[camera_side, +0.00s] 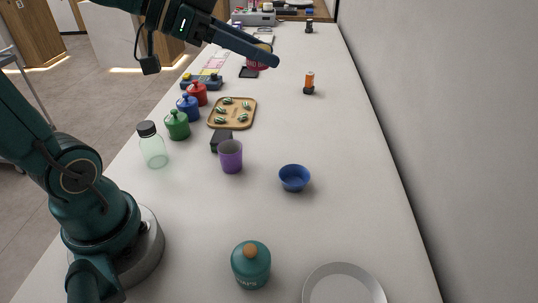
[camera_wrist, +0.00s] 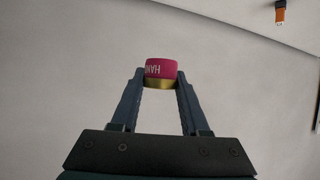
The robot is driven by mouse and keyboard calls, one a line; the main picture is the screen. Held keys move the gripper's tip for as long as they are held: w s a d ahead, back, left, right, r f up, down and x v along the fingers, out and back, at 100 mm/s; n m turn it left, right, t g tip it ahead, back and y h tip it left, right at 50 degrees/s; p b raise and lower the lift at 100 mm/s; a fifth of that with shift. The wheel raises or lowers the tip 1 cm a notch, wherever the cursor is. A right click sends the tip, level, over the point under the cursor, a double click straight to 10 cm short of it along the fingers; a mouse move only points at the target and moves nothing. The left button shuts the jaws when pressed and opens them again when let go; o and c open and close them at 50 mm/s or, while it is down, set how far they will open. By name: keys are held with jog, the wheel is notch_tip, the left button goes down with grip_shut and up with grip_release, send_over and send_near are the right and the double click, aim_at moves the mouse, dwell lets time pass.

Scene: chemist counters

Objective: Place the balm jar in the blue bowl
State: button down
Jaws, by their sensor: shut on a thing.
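The balm jar, a magenta jar with a gold lid and white lettering starting "HAN" (camera_wrist: 160,69), is between my fingertips in the wrist view. My gripper (camera_wrist: 160,78) is shut on it. In the side view the jar (camera_side: 257,65) shows at the tip of my gripper (camera_side: 268,59), partly hidden by a finger, above the far part of the counter. The blue bowl (camera_side: 294,178) stands upright and empty-looking on the counter, nearer the side camera and well apart from my gripper. The bowl is not in the wrist view.
A purple cup (camera_side: 231,157) stands left of the bowl. A teal jar (camera_side: 251,265) and a grey plate (camera_side: 344,287) are in front. A wooden tray (camera_side: 218,125), coloured pots and a glass bottle (camera_side: 152,146) line the left. An orange-and-black item (camera_side: 309,83) stands farther back. The right side is clear.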

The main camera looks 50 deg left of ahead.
jog(key=shift+s+a+r+n+t+y, duration=0.2)
jog(key=shift+a+r+n+t+y, duration=0.2)
jog(key=shift+a+r+n+y, duration=0.15)
jog(key=w+a+n+y, duration=0.3)
jog(key=w+a+y, duration=0.1)
jog(key=w+a, duration=0.9)
jog(key=a+f+n+y, duration=0.4)
jog(key=a+f+n, duration=0.1)
jog(key=a+f, duration=1.2)
send_over(264, 102)
jog(key=shift+m, duration=0.25)
notch_tip(264, 102, down, 5)
jog(key=shift+f, duration=2.2)
